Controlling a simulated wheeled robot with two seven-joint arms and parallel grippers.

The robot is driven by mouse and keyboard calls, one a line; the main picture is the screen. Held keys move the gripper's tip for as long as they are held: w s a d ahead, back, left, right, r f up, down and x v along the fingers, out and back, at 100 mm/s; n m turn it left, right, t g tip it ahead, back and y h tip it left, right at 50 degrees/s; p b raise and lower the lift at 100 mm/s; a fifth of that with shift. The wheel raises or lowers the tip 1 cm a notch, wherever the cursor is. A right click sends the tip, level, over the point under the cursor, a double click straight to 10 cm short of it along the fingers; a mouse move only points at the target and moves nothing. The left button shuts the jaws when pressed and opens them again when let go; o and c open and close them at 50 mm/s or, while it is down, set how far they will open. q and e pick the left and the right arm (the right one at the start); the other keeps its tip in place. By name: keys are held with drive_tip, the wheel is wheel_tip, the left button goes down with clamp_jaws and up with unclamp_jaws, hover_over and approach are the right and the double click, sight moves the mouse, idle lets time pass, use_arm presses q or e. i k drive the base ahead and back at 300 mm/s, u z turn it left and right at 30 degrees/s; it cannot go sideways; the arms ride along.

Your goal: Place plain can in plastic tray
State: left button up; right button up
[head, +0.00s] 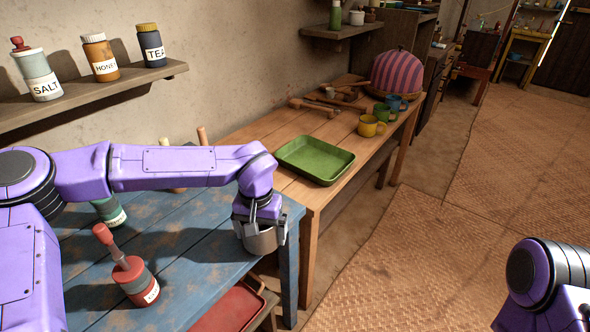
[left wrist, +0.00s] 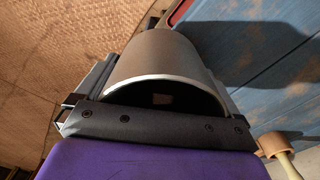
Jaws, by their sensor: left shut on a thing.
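The plain can (head: 262,239) is a grey metal cylinder held in my left gripper (head: 262,232) near the right end of the blue table. In the left wrist view the can (left wrist: 172,58) fills the space between the fingers, with its rim toward the palm. My left gripper is shut on it. I cannot tell whether the can touches the table. The green plastic tray (head: 315,160) lies empty on the wooden table, up and to the right of the gripper. My right arm shows at the lower right, but its gripper is out of view.
A red tray (head: 232,308) sits below the table edge. Yellow (head: 371,126), green and blue mugs and a striped cover (head: 398,72) stand beyond the green tray on the wooden table (head: 290,187). Jars line a wall shelf (head: 90,95).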

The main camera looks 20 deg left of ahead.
sight(315, 163)
drive_tip(key=z, duration=0.25)
drive_tip(key=i, duration=1.3)
drive_tip(key=u, duration=0.15)
